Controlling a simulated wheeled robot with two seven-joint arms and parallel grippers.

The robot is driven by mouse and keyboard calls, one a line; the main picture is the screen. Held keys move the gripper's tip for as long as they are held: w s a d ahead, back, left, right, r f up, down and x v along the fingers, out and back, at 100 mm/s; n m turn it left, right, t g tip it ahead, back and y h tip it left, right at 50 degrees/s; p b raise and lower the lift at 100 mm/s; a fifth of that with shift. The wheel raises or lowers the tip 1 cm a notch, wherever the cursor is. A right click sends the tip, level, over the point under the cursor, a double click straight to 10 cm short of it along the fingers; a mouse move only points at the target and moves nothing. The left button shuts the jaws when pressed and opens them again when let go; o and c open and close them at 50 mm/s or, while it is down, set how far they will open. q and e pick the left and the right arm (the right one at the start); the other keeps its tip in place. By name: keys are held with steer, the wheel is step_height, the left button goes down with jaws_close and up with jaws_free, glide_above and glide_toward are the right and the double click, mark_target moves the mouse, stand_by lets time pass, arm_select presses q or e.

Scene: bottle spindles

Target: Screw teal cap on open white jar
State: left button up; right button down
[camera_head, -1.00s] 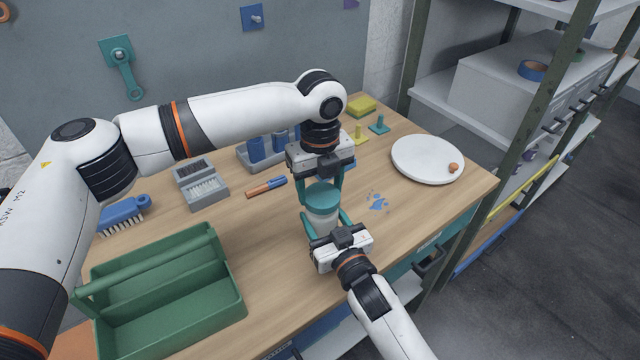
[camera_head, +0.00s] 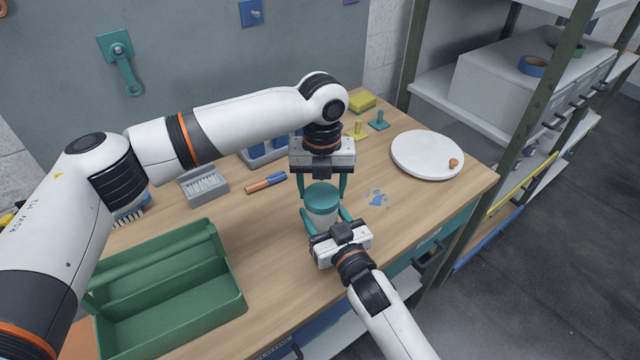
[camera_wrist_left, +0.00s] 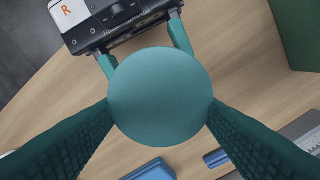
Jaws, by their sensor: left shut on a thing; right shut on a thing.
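The teal cap (camera_head: 322,197) sits on top of the white jar (camera_head: 321,216) near the table's front right. My left gripper (camera_head: 323,192) comes down from above with its fingers on both sides of the cap, shut on it. The left wrist view shows the round top of the cap (camera_wrist_left: 160,97) between the two fingers. My right gripper (camera_head: 325,221) reaches in from the front and is shut on the jar's body. The jar is mostly hidden by fingers and cap. I cannot tell how tightly the cap sits on the threads.
A green tool carrier (camera_head: 238,290) stands at the front left. A white round plate (camera_head: 425,155) with a small orange thing lies at the right.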

arm_select(q)
steer(key=m, duration=0.6)
steer(key=shift+s+d+m, duration=0.1)
steer(key=shift+d+m, duration=0.2)
steer(key=m, duration=0.4)
steer(key=shift+d+m, duration=0.1)
steer(key=shift+m, duration=0.2)
steer(key=o, duration=0.9)
steer(key=shift+s, duration=0.1)
steer(key=shift+r, duration=0.1)
steer(key=shift+r, duration=2.15)
steer(key=shift+o, duration=0.6)
